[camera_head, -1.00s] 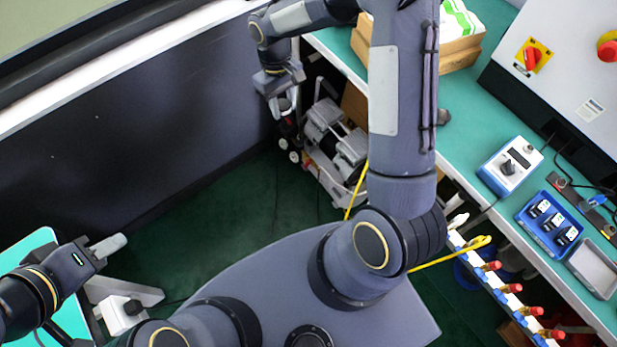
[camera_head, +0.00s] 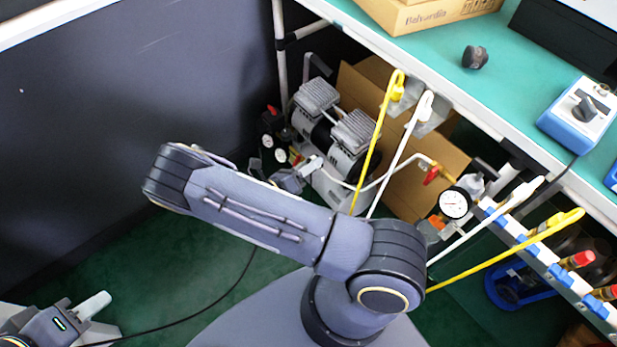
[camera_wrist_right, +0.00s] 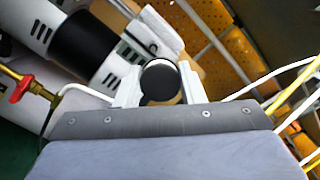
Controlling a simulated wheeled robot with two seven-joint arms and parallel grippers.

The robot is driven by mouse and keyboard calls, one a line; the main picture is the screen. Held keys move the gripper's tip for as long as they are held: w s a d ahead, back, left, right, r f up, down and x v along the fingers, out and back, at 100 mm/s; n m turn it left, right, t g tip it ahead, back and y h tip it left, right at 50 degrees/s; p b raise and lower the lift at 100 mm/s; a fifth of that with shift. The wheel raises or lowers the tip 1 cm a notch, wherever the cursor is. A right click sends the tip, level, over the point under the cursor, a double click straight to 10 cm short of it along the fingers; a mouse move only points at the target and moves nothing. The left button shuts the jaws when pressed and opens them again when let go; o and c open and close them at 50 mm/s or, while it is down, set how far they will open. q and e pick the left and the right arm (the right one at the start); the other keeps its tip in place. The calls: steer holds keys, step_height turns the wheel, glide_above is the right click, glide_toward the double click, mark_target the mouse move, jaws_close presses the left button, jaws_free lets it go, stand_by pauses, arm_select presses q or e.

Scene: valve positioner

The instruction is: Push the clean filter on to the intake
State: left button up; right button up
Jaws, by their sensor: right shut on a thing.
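My right gripper (camera_wrist_right: 160,88) is shut on a round piece with a black face and pale rim, the clean filter (camera_wrist_right: 160,80). In the head view this gripper (camera_head: 314,167) is low beside the compressor (camera_head: 318,97); the filter is too small to make out there. The compressor (camera_wrist_right: 118,68), white with a black cylinder, fills the upper left of the wrist view. I cannot pick out the intake, nor tell whether the filter touches it. My left gripper (camera_head: 97,303) is at the bottom left, away from the compressor; its finger opening is unclear.
A white hose and red-handled valve (camera_wrist_right: 20,88) are close to the gripper's left. Yellow (camera_head: 372,150) and white hoses hang from the bench (camera_head: 425,45) above. A cardboard box (camera_head: 400,175) and pressure gauge (camera_head: 455,204) stand right of the compressor. Green floor lies left.

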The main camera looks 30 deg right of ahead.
steer(key=shift+w+f+n+t+b, duration=0.25)
steer(key=shift+f+n+t+b, duration=0.05)
steer(key=shift+f+t, duration=0.25)
steer(key=shift+w+d+r+h, duration=0.1)
steer(key=shift+d+h, duration=0.1)
steer(key=shift+h, duration=0.1)
arm_select(q)
steer(key=shift+f, duration=0.8)
arm_select(e)
steer(key=shift+w+d, duration=0.2)
steer(key=shift+d, duration=2.35)
arm_select(q)
steer(key=shift+r, duration=0.15)
arm_select(e)
steer(key=shift+w+r, duration=0.1)
arm_select(q)
steer(key=shift+r+p, duration=0.15)
steer(key=shift+p, duration=0.2)
arm_select(e)
steer(key=shift+d, duration=0.2)
steer(key=shift+d, duration=0.5)
steer(key=o, duration=1.1)
steer(key=shift+w, duration=0.1)
steer(key=shift+c, duration=0.2)
